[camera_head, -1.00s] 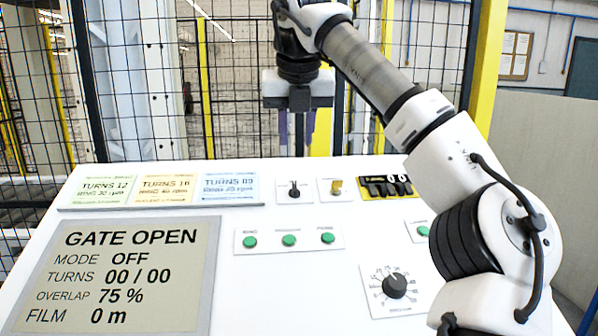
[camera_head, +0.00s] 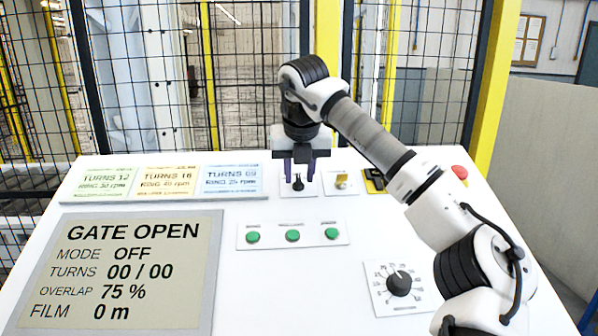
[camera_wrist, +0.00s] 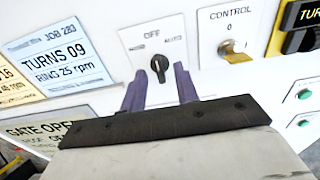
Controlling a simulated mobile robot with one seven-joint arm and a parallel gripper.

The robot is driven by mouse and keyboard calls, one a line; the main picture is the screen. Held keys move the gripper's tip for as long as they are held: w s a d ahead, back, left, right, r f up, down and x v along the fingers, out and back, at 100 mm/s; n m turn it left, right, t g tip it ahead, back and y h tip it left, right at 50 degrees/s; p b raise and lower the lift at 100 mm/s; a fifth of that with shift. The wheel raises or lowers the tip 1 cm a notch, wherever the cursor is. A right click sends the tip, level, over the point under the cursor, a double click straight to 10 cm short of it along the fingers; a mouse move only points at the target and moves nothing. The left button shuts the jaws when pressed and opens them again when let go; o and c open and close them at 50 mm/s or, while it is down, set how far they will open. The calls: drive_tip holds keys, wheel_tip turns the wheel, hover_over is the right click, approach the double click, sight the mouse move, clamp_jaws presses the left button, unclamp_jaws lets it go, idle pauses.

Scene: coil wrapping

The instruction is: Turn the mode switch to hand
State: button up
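The mode switch (camera_wrist: 159,66) is a black rotary knob on a white plate, marked OFF at the top and AUTO to its right; the left label is too blurred to read. Its pointer looks upright, near OFF. In the head view the knob (camera_head: 298,184) shows between my fingertips. My gripper (camera_head: 304,176) is open, with two purple fingers, one on each side of the knob; in the wrist view the fingers (camera_wrist: 160,88) stand apart just below it, with no contact visible. The panel display (camera_head: 130,270) reads GATE OPEN, MODE OFF.
Right of the switch is a brass CONTROL key switch (camera_wrist: 235,52), then a black and yellow switch (camera_head: 373,181). Green buttons (camera_head: 292,236) and a dial (camera_head: 398,283) lie nearer. Job cards (camera_head: 233,181) are at left. A red button (camera_head: 459,172) is at far right. Wire fence stands behind.

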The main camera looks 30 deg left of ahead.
drive_tip(key=shift+w+a+f, duration=0.15)
drive_tip(key=shift+f, duration=0.4)
clamp_jaws()
drive_tip(key=shift+r, duration=0.1)
drive_tip(key=n+p, duration=0.2)
drive_tip(key=n, duration=0.1)
drive_tip(key=shift+r+n, duration=0.1)
drive_tip(key=shift+n, duration=0.3)
drive_tip(key=n+p, duration=0.1)
drive_tip(key=n, duration=0.3)
drive_tip(key=shift+n+p, duration=0.3)
drive_tip(key=shift+n, duration=0.4)
